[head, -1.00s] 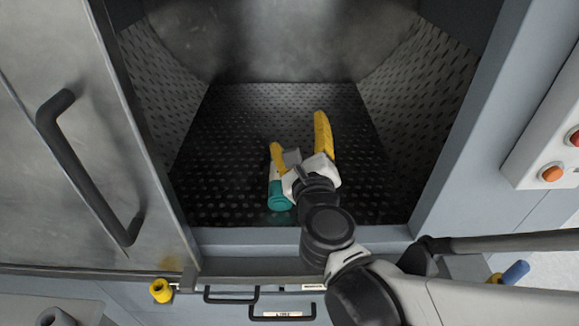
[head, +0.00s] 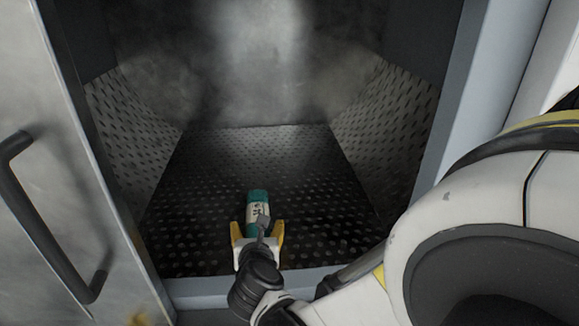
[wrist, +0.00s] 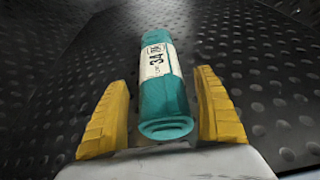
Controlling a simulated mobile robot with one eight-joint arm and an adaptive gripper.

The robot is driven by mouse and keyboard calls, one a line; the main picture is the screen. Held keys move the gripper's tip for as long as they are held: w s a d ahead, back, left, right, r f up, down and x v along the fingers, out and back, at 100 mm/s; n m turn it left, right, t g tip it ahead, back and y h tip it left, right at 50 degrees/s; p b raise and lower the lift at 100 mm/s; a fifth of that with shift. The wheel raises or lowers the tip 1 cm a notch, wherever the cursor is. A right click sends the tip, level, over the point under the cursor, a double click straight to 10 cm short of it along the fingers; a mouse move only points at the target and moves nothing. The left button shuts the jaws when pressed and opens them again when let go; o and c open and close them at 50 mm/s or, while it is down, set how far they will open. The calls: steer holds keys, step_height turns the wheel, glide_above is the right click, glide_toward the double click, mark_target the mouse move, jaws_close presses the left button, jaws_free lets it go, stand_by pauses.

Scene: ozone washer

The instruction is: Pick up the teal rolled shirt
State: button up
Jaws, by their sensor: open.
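The teal rolled shirt (head: 258,197) lies on the dark perforated floor inside the washer chamber, with a white label around its middle. In the wrist view the shirt (wrist: 165,98) points away from me, its rolled end nearest. My gripper (head: 258,232) is open, with its yellow fingers on either side of the shirt's near part. In the wrist view the gripper (wrist: 162,115) shows a gap between each finger and the shirt. Part of the shirt's near end is hidden in the head view by my wrist.
The dimpled chamber floor (head: 190,235) is clear around the shirt. Sloped perforated walls (head: 380,120) rise at both sides. A metal door with a black handle (head: 50,220) stands at the left, and a grey sill (head: 205,290) crosses the front.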

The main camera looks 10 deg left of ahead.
mark_target(258, 200)
steer(key=x, duration=0.3)
steer(key=shift+w+f+b, duration=0.1)
steer(key=shift+b, duration=0.25)
steer(key=shift+d, duration=0.1)
steer(key=shift+c, duration=0.6)
steer(key=c, duration=1.3)
